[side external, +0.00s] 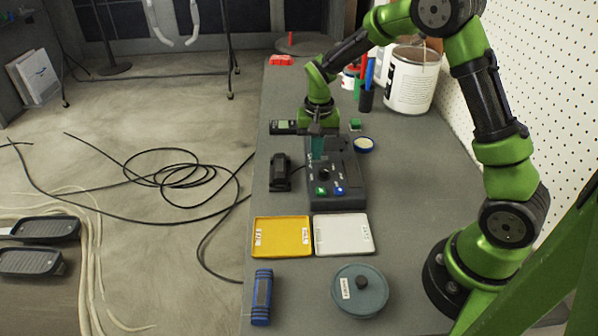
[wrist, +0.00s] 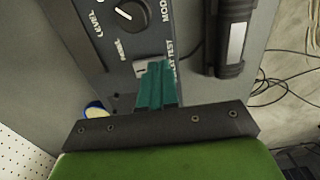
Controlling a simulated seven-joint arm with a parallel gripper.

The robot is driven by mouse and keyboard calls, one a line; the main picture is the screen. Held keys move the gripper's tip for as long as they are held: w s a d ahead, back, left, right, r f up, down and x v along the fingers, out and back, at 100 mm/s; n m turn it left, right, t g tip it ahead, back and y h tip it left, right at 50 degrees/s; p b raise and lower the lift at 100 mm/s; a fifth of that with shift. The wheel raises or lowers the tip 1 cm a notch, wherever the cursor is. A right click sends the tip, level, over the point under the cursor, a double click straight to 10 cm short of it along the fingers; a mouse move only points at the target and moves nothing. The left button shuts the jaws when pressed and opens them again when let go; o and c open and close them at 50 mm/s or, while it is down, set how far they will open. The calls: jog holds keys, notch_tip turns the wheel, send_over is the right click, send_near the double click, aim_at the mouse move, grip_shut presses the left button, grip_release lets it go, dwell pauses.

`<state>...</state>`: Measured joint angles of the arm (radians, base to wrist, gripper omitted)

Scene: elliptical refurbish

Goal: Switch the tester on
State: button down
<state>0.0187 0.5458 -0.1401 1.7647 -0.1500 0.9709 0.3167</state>
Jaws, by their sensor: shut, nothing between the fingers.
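The tester is a dark grey box (side external: 349,172) on the bench, with a green button (side external: 321,191) and a blue button (side external: 340,190) at its near end. Its panel (wrist: 103,45) in the wrist view carries a round knob (wrist: 131,14) and white lettering. My gripper (side external: 317,155) points down at the far part of the tester. Its teal fingers (wrist: 156,68) are shut and empty. A small pale switch-like part (wrist: 141,69) shows right beside the fingertips and is partly hidden by them. I cannot tell whether they touch it or which way it is set.
A black device (side external: 280,173) lies left of the tester; it also shows in the wrist view (wrist: 229,40). A yellow tray (side external: 281,252) and white tray (side external: 343,248) sit nearer. A tape roll (side external: 363,145) and paint can (side external: 410,85) stand on the far side.

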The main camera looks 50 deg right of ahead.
aim_at(324, 158)
jog(key=shift+s+f, duration=0.1)
jog(key=shift+f, duration=0.05)
jog(key=shift+s+d+r, duration=0.2)
jog(key=shift+s+d, duration=0.3)
jog(key=shift+d, duration=0.05)
jog(key=shift+r, duration=0.1)
notch_tip(324, 158, up, 14)
jog(key=shift+d, duration=0.15)
dwell(0.5)
jog(key=shift+s, duration=0.1)
